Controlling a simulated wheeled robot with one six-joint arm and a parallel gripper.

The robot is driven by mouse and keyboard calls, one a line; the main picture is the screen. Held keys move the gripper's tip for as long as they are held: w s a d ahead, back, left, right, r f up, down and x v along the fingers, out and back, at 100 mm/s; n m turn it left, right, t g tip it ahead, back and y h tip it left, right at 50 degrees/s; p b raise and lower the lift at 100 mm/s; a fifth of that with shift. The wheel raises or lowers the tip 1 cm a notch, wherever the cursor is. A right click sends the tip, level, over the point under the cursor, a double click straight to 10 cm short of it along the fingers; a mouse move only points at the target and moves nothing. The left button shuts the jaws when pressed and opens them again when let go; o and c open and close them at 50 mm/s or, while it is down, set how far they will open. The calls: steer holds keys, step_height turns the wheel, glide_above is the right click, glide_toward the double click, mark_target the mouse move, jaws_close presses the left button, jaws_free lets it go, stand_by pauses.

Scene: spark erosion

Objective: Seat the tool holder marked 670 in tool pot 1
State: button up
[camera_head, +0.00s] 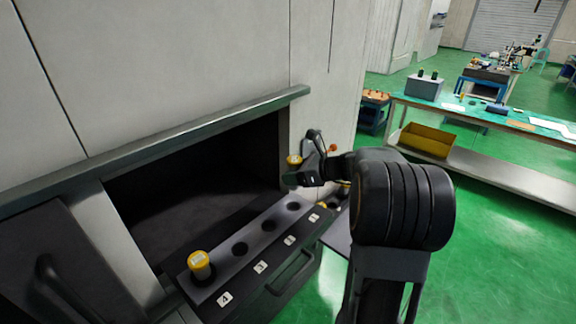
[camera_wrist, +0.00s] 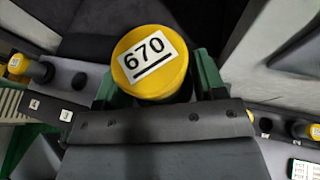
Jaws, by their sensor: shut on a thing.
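The tool holder marked 670 (camera_wrist: 150,62) has a yellow cap with a white label, facing the wrist camera. My gripper (camera_wrist: 155,85) is shut on it, with a dark green finger on each side. In the head view the held holder (camera_head: 294,160) is a small yellow cap at my gripper (camera_head: 300,175), above the far right end of the pot rack (camera_head: 205,288). Tool pot 1 (camera_head: 293,206) is an empty dark hole beside the end label, which is small and hard to read. The holder's lower end is hidden.
A yellow-capped holder (camera_head: 200,262) stands in pot 4. Pot 3 (camera_head: 240,249) and pot 2 (camera_head: 268,225) are empty. The cabinet opening's upper ledge (camera_head: 190,138) runs above and behind the rack. More yellow caps (camera_wrist: 312,131) show at the wrist view's right.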

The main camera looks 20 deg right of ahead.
steer(key=shift+w+f, duration=0.1)
steer(key=shift+w, duration=0.05)
steer(key=shift+a+f+b, duration=0.2)
steer(key=shift+f+b, duration=0.5)
steer(key=shift+b, duration=0.05)
step_height(320, 180, down, 8)
steer(key=b, duration=0.6)
steer(key=shift+d, duration=0.1)
steer(key=shift+f, duration=0.45)
steer(key=o, duration=1.3)
steer(key=shift+s, duration=0.2)
steer(key=b+v, duration=0.2)
steer(key=v, duration=1.1)
steer(key=r+p, duration=0.4)
steer(key=r, duration=0.1)
steer(key=r+p, duration=0.2)
steer(key=p, duration=0.1)
steer(key=shift+s+d+r, duration=0.2)
steer(key=shift+d, duration=0.1)
